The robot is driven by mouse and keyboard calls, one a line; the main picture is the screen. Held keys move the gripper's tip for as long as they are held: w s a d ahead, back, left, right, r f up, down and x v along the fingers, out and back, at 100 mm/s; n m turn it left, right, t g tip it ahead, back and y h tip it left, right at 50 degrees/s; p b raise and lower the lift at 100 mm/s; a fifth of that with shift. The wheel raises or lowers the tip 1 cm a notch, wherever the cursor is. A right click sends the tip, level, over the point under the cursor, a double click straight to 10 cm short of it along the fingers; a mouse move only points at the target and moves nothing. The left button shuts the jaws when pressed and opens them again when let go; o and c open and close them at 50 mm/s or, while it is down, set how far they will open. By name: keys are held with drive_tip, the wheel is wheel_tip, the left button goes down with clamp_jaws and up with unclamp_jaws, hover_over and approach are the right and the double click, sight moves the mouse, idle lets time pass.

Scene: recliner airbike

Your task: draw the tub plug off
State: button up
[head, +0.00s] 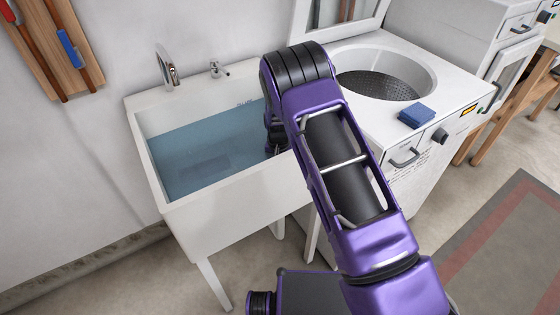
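The white tub (228,206) stands on legs against the wall and holds bluish water (190,135). The tub plug cannot be made out. A faint darker rectangle (205,168) shows under the water near the middle of the tub; I cannot tell what it is. My purple arm reaches over the tub's right side. My gripper (274,149) points down at the right end of the tub, near the water. It is mostly hidden behind my arm, so its fingers and anything between them do not show clearly.
A chrome faucet (167,68) and a small tap (218,69) are at the tub's back edge. On the right is a white washer (445,95) with an open round drum (385,84) and a blue box (416,116) on top. A wooden tool rack (45,45) hangs at left.

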drive_tip(key=shift+f, duration=0.3)
clamp_jaws()
drive_tip(key=shift+r, duration=0.75)
idle(0.8)
drive_tip(key=shift+r+p, duration=0.65)
drive_tip(key=shift+r, duration=0.35)
